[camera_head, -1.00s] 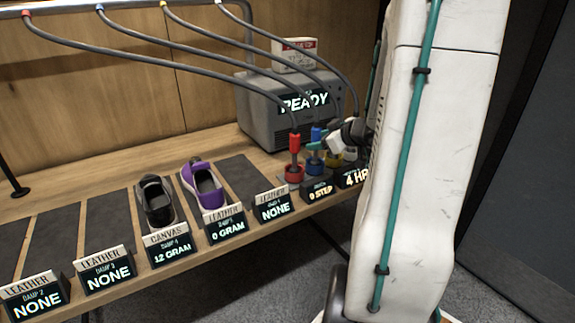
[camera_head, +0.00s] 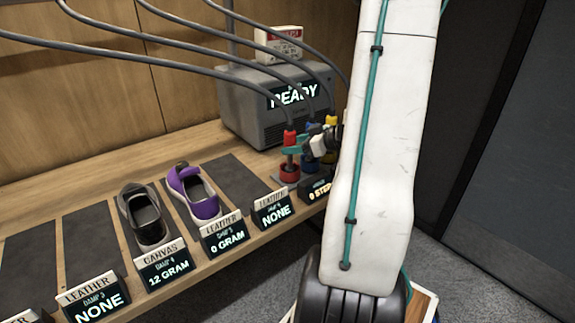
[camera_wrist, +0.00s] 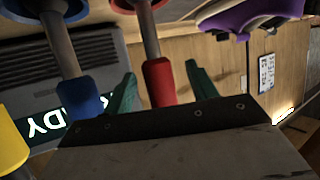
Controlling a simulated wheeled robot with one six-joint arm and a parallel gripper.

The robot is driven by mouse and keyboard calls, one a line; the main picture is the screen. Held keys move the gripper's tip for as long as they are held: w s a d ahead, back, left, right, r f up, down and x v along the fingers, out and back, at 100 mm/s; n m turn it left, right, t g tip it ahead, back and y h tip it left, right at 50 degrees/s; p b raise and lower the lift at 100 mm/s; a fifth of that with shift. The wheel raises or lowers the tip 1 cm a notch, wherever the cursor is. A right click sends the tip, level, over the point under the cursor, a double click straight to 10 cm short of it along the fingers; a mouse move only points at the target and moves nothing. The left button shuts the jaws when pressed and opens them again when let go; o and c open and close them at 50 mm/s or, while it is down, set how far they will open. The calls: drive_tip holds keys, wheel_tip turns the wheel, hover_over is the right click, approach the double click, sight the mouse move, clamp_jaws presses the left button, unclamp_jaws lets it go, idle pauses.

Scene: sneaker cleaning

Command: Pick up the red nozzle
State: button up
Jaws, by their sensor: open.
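The red nozzle (camera_head: 289,137) stands upright in its round red holder (camera_head: 288,177) on the bench, with a dark hose at its top. My gripper (camera_head: 297,150) is at the nozzle, with a teal finger across its middle. In the wrist view, which is upside down, the red nozzle (camera_wrist: 160,82) stands between the two teal fingers of my gripper (camera_wrist: 161,72). The fingers are spread, with a visible gap on each side of the nozzle. My arm hides part of the row of nozzles in the head view.
A grey READY machine (camera_head: 250,110) stands behind. A purple shoe (camera_head: 195,195) and a black shoe (camera_head: 146,218) sit on dark pads to the left.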

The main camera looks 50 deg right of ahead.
drive_tip(key=x, duration=0.4)
drive_tip(key=shift+w+d+f, duration=0.1)
drive_tip(key=shift+d+f, duration=0.05)
drive_tip(key=shift+f, duration=0.15)
clamp_jaws()
